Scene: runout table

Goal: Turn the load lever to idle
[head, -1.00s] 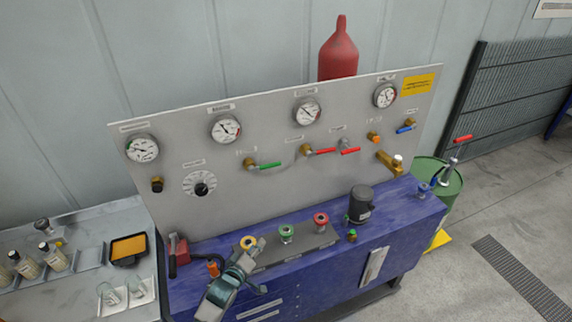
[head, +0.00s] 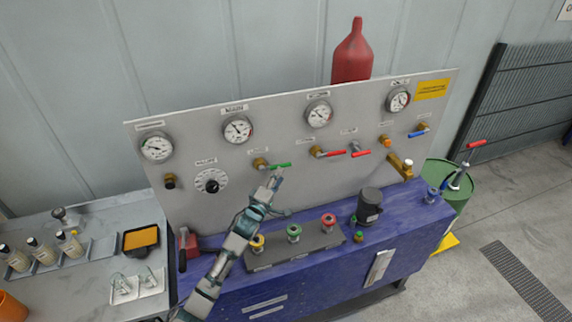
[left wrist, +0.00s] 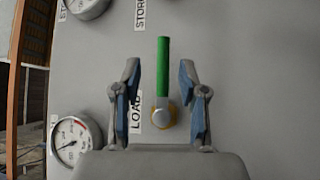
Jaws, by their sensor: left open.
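The load lever (head: 279,165) is a green-handled valve lever on the grey panel, its handle pointing right in the head view. It also shows in the left wrist view (left wrist: 163,70), beside the LOAD label (left wrist: 136,108), with its round brass-edged hub (left wrist: 162,116) at the handle's base. My left gripper (head: 274,182) is open just in front of the lever, below it in the head view. In the left wrist view its fingers (left wrist: 160,88) stand on both sides of the handle's lower part and hub, with gaps visible. My right gripper is not in view.
A red-handled lever (head: 330,153) is right of the load lever on the panel (head: 225,205). Gauges line the panel's top, and a black dial (head: 212,182) is to the left. Coloured fittings on a dark plate (head: 320,245) and a black canister (head: 369,203) stand on the blue bench below.

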